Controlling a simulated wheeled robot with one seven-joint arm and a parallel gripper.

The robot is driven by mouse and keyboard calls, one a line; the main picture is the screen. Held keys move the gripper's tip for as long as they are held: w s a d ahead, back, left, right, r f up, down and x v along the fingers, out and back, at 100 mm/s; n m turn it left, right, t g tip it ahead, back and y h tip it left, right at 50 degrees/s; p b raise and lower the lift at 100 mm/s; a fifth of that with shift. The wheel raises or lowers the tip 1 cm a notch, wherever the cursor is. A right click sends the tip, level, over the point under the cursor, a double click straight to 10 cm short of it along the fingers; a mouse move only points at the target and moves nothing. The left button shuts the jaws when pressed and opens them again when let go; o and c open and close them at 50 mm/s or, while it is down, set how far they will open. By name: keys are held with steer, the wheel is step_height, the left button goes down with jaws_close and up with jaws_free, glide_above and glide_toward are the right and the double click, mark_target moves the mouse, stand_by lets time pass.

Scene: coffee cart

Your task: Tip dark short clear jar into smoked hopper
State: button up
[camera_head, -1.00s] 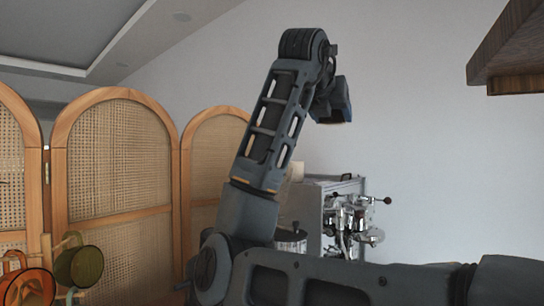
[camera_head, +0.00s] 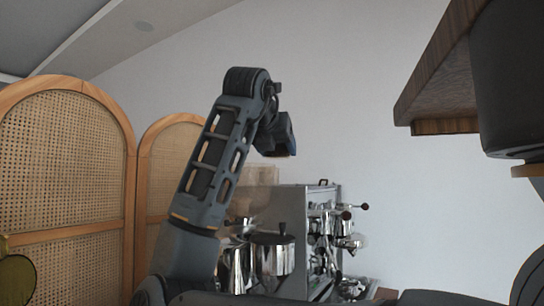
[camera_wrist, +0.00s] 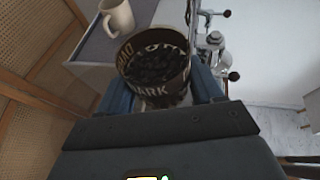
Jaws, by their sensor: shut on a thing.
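The short clear jar (camera_wrist: 158,62) shows in the wrist view with a dark printed label reading "DARK" and dark contents inside. My gripper (camera_wrist: 163,82) is shut on it, with a blue finger on each side. In the head view my gripper (camera_head: 277,140) is raised at the end of the bent arm, and the jar cannot be made out there. A brownish see-through box (camera_head: 258,178), apparently the smoked hopper, stands behind the arm, partly hidden by it. I cannot make out the hopper in the wrist view.
A chrome espresso machine (camera_head: 318,230) with levers stands right of the arm. Steel canisters (camera_head: 273,257) stand beside it. A white mug (camera_wrist: 117,16) is on the grey top. A cane screen (camera_head: 65,180) is at left, a wooden shelf (camera_head: 440,75) at upper right.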

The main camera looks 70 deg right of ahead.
steer(key=shift+w+a+f+n+g+h+p, duration=0.15)
steer(key=shift+w+n+g+p, duration=0.15)
steer(key=shift+n+g+p, duration=0.25)
steer(key=shift+w+d+n+g+h+p, duration=0.1)
steer(key=shift+w+n+g+h+p, duration=0.15)
steer(key=shift+n, duration=0.55)
steer(key=shift+w+a+f+n+g+h+p, duration=0.1)
steer(key=shift+w+n+g+p, duration=0.35)
steer(key=shift+n, duration=0.2)
steer(key=shift+w+f+n+g+h+p, duration=0.3)
steer(key=shift+w+n+g+p, duration=0.15)
steer(key=shift+w+n+p, duration=0.35)
